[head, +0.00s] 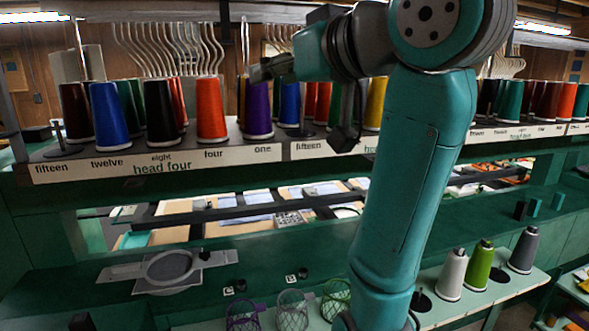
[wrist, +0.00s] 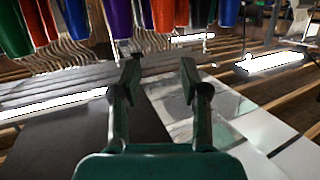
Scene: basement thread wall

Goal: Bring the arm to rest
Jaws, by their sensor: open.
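My arm rises in front of the thread rack in the head view and bends left at the top. My gripper (head: 258,74) is at the rack's upper level, just above or in front of the purple cone (head: 257,108) over the label "one"; I cannot tell whether they touch. In the wrist view, which looks upside down, my gripper (wrist: 160,77) has its two fingers apart with nothing between them. Several cones, such as a purple one (wrist: 121,18), show at the top edge of that view, beyond the fingertips.
The rack shelf (head: 100,168) carries several cones, including blue (head: 110,117), black (head: 161,115) and orange (head: 210,112). Below are a grey round holder (head: 168,268) and wire baskets (head: 292,312). White (head: 452,275), green (head: 479,268) and grey (head: 523,250) cones stand lower right.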

